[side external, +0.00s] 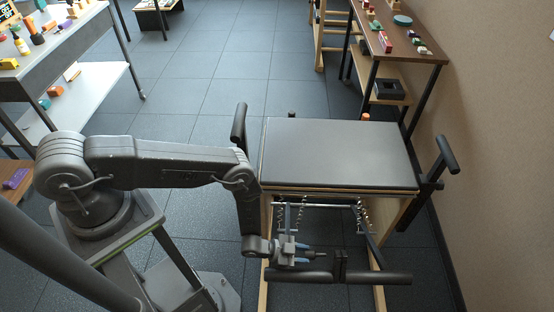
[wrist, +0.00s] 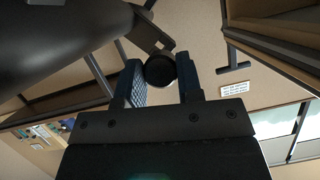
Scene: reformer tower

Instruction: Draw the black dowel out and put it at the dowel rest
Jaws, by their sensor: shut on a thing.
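The black dowel (wrist: 160,70) shows its round dark end between the two blue-padded fingers of my gripper (wrist: 162,84) in the wrist view. My gripper is shut on it. In the side view my gripper (side external: 307,254) is low at the front of the padded apparatus (side external: 338,155), just above its black pedal bars (side external: 300,276). A short dark part of the dowel (side external: 319,257) shows at the fingertips. Most of its length is hidden, and I cannot tell whether it is still seated in a hole. I cannot make out the dowel rest for certain.
Springs (side external: 362,216) and a metal crossbar are close behind my gripper. Black upright handles (side external: 447,155) stand at the apparatus's sides. A brown table (side external: 405,45) with small objects is at the back right, and a grey bench (side external: 70,50) at the left. Tiled floor lies between.

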